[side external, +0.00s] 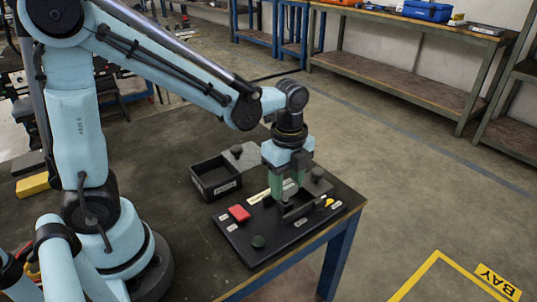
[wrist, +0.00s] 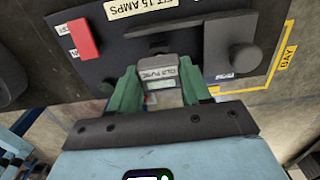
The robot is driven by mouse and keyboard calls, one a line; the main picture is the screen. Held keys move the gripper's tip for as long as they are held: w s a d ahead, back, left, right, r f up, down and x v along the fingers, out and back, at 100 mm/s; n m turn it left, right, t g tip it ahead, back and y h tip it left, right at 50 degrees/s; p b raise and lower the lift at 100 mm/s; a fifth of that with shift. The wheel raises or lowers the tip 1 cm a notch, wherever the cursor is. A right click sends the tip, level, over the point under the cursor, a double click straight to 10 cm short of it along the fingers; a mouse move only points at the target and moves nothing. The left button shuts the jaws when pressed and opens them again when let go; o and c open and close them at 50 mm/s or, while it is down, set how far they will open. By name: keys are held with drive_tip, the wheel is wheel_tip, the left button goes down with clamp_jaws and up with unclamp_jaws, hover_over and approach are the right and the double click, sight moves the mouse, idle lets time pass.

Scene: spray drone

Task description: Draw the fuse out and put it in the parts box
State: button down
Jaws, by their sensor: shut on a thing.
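My gripper (side external: 287,188) is over the black panel (side external: 245,254), pointing down. In the wrist view its green fingers (wrist: 158,80) are shut on a grey fuse (wrist: 158,65) with a white label that seems to read "OLD FUSE". The fuse sits beside a dark raised holder (wrist: 165,34) on the panel; I cannot tell whether it is still seated or clear of it. The fuse is mostly hidden by the fingers in the side view. The parts box (side external: 206,193), black, open-topped and labelled, stands left of the panel and looks empty.
A red block (side external: 239,213) and a dark round knob (side external: 258,241) are on the panel, with another knob (side external: 317,174) at its far right. A label reads "FIT 15 AMPS" (wrist: 137,12). A grey plate (side external: 240,156) lies behind the box. The table's left part is mostly bare.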

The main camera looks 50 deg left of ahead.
sight(286, 185)
drive_tip(key=shift+r, duration=1.75)
drive_tip(key=shift+r, duration=0.1)
drive_tip(key=s+a+r, duration=0.5)
drive_tip(key=s+a, duration=0.1)
drive_tip(key=s, duration=0.2)
drive_tip(key=a+f, duration=0.2)
drive_tip(key=a, duration=0.2)
drive_tip(key=a+f, duration=0.3)
drive_tip(key=a, duration=0.1)
drive_tip(key=a+f, duration=0.2)
drive_tip(key=a, duration=0.2)
drive_tip(key=shift+s+f, duration=0.1)
drive_tip(key=shift+f, duration=2.05)
drive_tip(key=shift+f, duration=0.1)
